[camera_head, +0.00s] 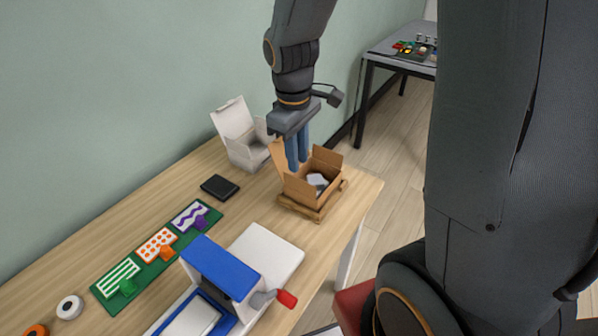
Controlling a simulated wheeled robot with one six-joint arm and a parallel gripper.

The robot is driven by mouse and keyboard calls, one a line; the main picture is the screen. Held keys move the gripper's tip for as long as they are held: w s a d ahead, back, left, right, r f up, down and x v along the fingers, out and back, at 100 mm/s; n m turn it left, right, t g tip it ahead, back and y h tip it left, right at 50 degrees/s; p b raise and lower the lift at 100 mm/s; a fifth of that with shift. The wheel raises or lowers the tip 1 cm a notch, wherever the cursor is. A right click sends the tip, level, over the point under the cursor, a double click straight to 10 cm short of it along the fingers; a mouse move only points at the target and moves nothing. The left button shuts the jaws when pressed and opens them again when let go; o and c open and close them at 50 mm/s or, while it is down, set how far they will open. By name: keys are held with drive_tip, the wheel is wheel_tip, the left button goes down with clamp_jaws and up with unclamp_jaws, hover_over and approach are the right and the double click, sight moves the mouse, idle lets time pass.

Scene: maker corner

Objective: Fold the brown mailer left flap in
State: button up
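The brown mailer (298,192) is an open cardboard box on a small wooden stand near the table's far right end. Its left flap (278,156) stands up, tilted outward, on the left side. Other flaps also stand up, one at the back right (329,157). A pale grey item (317,181) lies inside. My gripper (298,166) points down over the box's left part, just right of the left flap. Its blue fingers are side by side with no clear gap, and I see nothing between them. Whether they touch the flap is unclear.
A white open box (236,140) stands behind, to the left. A black flat pad (220,187), a green board (150,262) with patterned cards, and a blue-and-white press (222,265) with a red-tipped lever are on the wooden table (343,207). Bare tabletop lies around the stand.

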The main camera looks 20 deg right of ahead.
sight(300, 186)
wheel_tip(300, 186, down, 6)
drive_tip(key=shift+d+p, duration=0.2)
drive_tip(key=shift+p, duration=0.1)
drive_tip(key=shift+f, duration=0.1)
clamp_jaws()
